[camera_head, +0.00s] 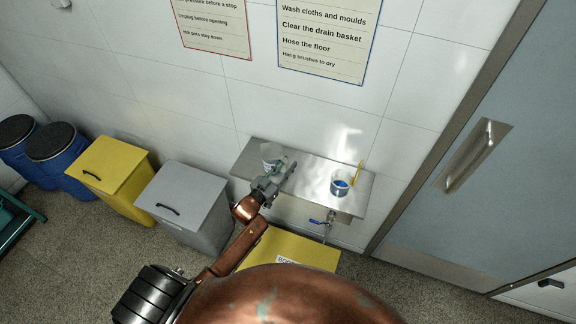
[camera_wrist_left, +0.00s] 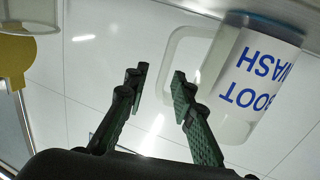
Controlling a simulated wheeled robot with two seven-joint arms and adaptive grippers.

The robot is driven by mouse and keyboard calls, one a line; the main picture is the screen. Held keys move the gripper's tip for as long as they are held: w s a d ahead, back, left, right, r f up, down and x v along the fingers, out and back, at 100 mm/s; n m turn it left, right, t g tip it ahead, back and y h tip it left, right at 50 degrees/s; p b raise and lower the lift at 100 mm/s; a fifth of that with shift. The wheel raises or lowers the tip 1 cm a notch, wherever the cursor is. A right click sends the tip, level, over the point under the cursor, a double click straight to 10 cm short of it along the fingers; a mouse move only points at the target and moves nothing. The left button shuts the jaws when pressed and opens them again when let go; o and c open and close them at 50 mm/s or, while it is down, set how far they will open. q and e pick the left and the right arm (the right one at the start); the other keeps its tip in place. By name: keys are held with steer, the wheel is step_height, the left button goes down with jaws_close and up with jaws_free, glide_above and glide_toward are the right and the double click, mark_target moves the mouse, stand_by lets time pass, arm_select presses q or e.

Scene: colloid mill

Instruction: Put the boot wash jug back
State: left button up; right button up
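The boot wash jug (camera_wrist_left: 245,80) is whitish with blue BOOT WASH lettering, upside down in the left wrist view. Its base meets the metal shelf (camera_wrist_left: 285,10), and its handle (camera_wrist_left: 172,55) points toward my fingers. In the head view the jug (camera_head: 270,154) stands at the left end of the wall shelf (camera_head: 312,170). My left gripper (camera_wrist_left: 158,78) is open with nothing between its fingers; one fingertip overlaps the handle's edge, and I cannot tell whether they touch. In the head view the left gripper (camera_head: 278,176) is just in front of the jug and partly hides it. My right gripper is not in view.
A clear cup with blue contents (camera_head: 340,184) and a yellow item (camera_head: 358,173) are on the shelf's right. Below it are a blue-handled tap (camera_head: 325,222) and a yellow box (camera_head: 290,247). A grey bin (camera_head: 185,200) and yellow bin (camera_head: 112,172) stand left.

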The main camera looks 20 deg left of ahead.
arm_select(q)
steer(key=shift+f, duration=0.1)
steer(key=shift+s+a+f+b, duration=0.1)
steer(key=shift+s+b, duration=0.25)
steer(key=v, duration=0.2)
steer(key=b+v, duration=0.1)
steer(key=v, duration=0.2)
steer(key=shift+s+f, duration=0.25)
steer(key=shift+s, duration=0.1)
steer(key=shift+s+r, duration=0.1)
steer(key=shift+s, duration=0.6)
